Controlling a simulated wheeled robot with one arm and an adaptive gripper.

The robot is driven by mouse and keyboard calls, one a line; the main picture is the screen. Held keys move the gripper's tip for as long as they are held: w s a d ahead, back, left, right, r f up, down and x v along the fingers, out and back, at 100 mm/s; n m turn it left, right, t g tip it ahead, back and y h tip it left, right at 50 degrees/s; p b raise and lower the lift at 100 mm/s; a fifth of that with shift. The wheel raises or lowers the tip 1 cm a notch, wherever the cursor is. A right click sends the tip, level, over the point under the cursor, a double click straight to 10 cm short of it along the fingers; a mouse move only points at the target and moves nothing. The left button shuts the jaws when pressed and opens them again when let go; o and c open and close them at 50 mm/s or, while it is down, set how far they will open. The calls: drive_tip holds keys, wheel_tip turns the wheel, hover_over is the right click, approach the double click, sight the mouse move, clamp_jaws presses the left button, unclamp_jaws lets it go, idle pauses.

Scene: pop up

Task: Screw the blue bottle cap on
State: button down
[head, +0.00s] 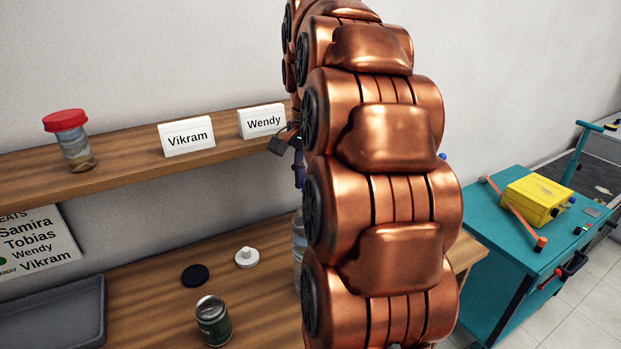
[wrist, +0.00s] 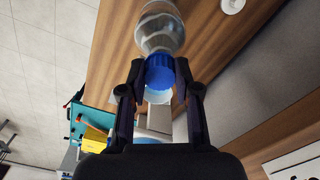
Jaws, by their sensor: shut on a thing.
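My gripper (wrist: 159,66) is shut on the blue bottle cap (wrist: 159,76), with one dark finger on each side of it. The clear bottle (wrist: 160,28) is directly beyond the cap in the wrist view, in line with it. The cap overlaps the bottle's neck there, so I cannot tell whether it touches or sits on the mouth. In the head view only a strip of the bottle (head: 298,240) shows, standing upright on the wooden worktop (head: 255,310). My copper arm hides the rest of it, along with the cap and most of my gripper.
A green can (head: 213,322), a black disc (head: 194,275) and a white knobbed lid (head: 247,258) lie left of the bottle. The shelf (head: 120,177) above carries a red-lidded jar (head: 73,142) and name cards (head: 187,137). A teal cart (head: 510,265) stands right.

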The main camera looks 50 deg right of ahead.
drive_tip(key=shift+m, duration=1.1)
drive_tip(key=c, duration=1.2)
unclamp_jaws()
drive_tip(key=shift+m, duration=0.4)
drive_tip(key=shift+c, duration=0.2)
drive_tip(key=o, duration=0.5)
